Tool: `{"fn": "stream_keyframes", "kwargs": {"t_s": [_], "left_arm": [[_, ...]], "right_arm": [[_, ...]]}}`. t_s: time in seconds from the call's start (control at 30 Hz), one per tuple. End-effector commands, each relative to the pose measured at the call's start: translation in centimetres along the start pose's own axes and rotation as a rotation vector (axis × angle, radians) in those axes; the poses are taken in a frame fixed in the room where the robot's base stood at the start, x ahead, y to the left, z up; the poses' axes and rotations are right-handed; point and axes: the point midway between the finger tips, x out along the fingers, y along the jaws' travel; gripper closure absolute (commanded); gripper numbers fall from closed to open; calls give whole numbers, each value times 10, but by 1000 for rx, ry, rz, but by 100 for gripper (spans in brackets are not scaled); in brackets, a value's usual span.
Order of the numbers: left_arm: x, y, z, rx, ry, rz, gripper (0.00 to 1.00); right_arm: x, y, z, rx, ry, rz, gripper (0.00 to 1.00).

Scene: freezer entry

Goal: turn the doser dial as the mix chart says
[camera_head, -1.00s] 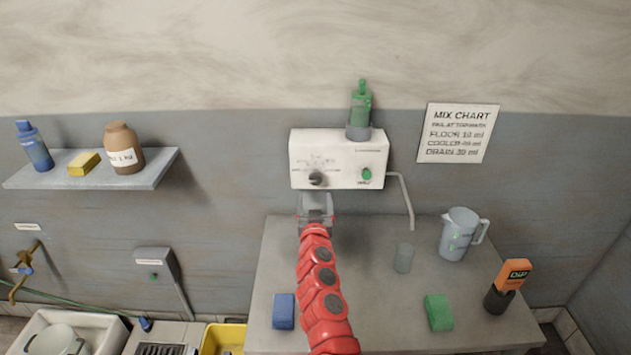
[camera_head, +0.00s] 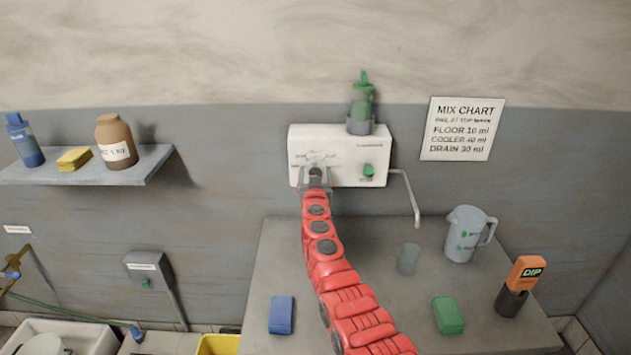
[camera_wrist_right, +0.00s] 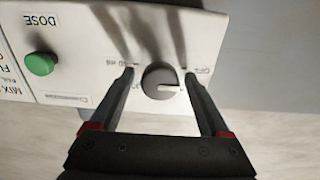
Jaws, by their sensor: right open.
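The white doser box (camera_head: 346,150) is on the wall above the table. Its dark round dial (camera_wrist_right: 160,81) sits between the two fingers of my right gripper (camera_wrist_right: 160,85) in the wrist view; the fingers are open, apart from it on both sides. In the head view my right gripper (camera_head: 315,178) is at the box's lower left and covers most of the dial. A green button (camera_head: 368,170) is on the box's right; it also shows in the wrist view (camera_wrist_right: 40,64). The mix chart (camera_head: 462,129) reads floor 10 ml, cooler 40 ml, drain 30 ml. My left gripper is not seen.
A green bottle (camera_head: 361,104) stands on the box. A bent spout pipe (camera_head: 411,196) hangs over the table (camera_head: 385,285), near a clear cup (camera_head: 408,259) and a jug (camera_head: 465,234). A shelf (camera_head: 88,165) with bottles is at left.

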Motion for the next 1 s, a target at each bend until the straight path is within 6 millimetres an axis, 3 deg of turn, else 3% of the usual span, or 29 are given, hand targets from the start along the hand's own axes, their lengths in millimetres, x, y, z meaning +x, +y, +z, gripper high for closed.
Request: {"fn": "stream_keyframes", "kwargs": {"t_s": [0.33,0.77,1.0], "left_arm": [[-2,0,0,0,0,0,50],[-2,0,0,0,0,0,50],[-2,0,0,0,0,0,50]], "right_arm": [[2,0,0,2,-1,1,20],[2,0,0,1,-1,0,97],[2,0,0,13,-2,0,100]]}}
